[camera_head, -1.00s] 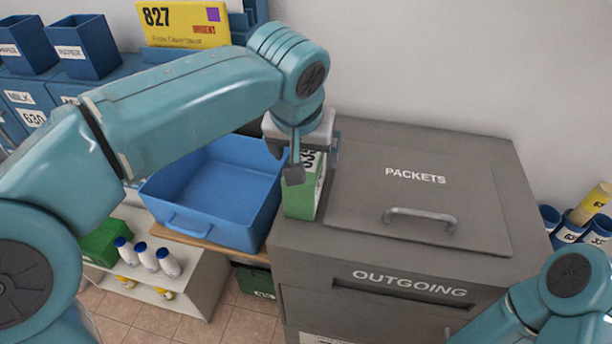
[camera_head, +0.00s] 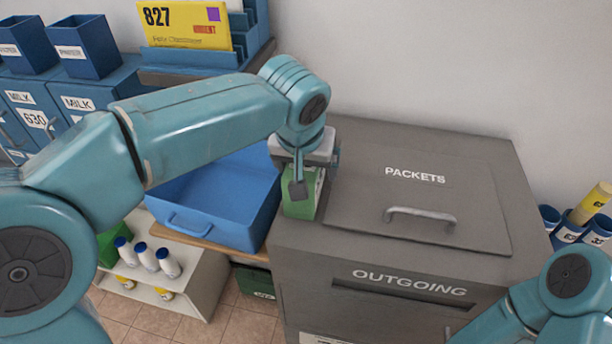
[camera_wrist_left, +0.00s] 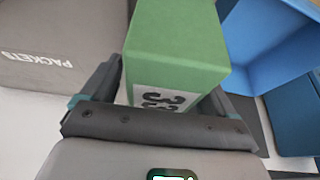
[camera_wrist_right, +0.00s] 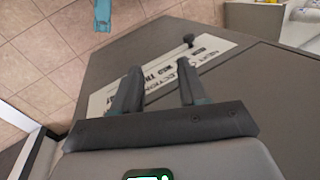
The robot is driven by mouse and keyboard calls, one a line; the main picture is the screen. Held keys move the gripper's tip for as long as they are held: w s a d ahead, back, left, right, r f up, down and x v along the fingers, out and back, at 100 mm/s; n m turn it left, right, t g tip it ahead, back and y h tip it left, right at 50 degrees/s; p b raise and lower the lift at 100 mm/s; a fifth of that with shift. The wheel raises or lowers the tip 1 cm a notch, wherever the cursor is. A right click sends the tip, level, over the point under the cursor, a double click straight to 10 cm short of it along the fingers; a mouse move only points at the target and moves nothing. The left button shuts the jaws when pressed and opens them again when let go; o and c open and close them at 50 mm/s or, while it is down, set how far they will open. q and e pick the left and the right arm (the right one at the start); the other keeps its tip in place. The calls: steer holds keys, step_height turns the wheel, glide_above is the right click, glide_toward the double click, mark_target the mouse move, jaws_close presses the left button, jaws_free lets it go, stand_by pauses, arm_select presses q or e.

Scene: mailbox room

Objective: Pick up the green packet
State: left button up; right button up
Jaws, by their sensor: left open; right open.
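The green packet (camera_head: 300,208) stands upright on the left edge of the grey outgoing box's top, beside the lid marked PACKETS. My left gripper (camera_head: 299,186) is over it, pointing down, with its fingers on either side of the packet's upper part. In the left wrist view the packet (camera_wrist_left: 176,45) sits between the open fingers, with a white numbered label facing the palm. My left gripper hides part of the packet in the head view. My right gripper (camera_wrist_right: 155,88) is open and empty in the right wrist view, near the side of a grey box with a printed label.
The blue bin (camera_head: 215,205) stands just left of the packet. The grey outgoing box (camera_head: 350,262) has a handled lid (camera_head: 415,195). White bottles (camera_head: 148,257) stand on a low shelf at the lower left. Blue cups are at the right.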

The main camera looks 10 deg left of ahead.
arm_select(q)
steer(key=c, duration=1.2)
steer(key=shift+r, duration=0.1)
